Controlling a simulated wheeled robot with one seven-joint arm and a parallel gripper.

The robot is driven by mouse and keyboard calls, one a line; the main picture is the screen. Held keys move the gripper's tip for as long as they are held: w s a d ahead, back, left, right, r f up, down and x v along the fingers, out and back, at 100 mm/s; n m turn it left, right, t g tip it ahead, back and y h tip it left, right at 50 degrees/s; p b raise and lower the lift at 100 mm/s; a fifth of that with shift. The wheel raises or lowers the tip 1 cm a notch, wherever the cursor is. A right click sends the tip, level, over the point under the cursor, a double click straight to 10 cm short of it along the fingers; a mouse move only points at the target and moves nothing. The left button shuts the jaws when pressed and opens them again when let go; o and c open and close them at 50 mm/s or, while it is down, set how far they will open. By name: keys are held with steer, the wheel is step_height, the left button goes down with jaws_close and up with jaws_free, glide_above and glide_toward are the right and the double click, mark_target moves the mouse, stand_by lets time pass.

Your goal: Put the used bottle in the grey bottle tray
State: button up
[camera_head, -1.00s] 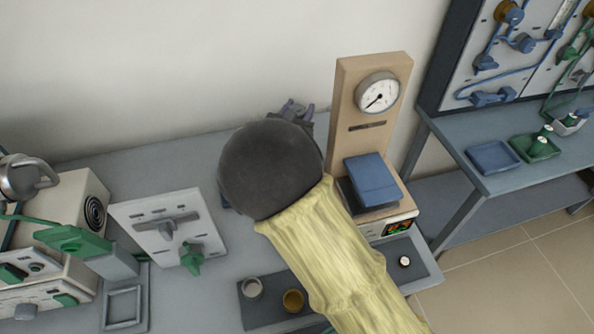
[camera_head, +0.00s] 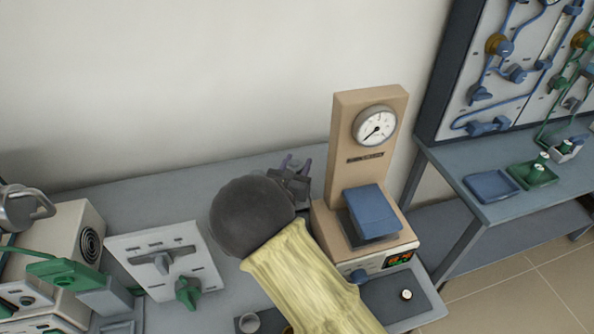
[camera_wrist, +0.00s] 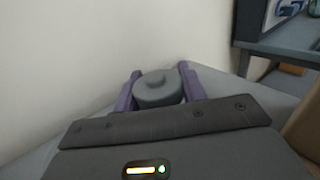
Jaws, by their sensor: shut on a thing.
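My gripper (camera_head: 292,170) is above the far part of the long bench, left of the beige gauge stand, and partly hidden by my arm. I cannot tell whether this is the used bottle.
The beige gauge stand (camera_head: 345,140) with a blue block rises close to my gripper's right. A blue tray (camera_head: 490,187) on the right bench looks empty. A white panel with a green knob (camera_head: 150,262) stands on the left. A wall is behind.

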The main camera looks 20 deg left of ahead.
steer(key=shift+f, duration=1.15)
steer(key=shift+f, duration=0.15)
steer(key=o, duration=1.2)
steer(key=shift+s, duration=0.15)
steer(key=s, duration=0.4)
steer(key=s+d, duration=0.1)
steer(key=s, duration=0.6)
steer(key=shift+s+d, duration=0.2)
steer(key=shift+s, duration=0.1)
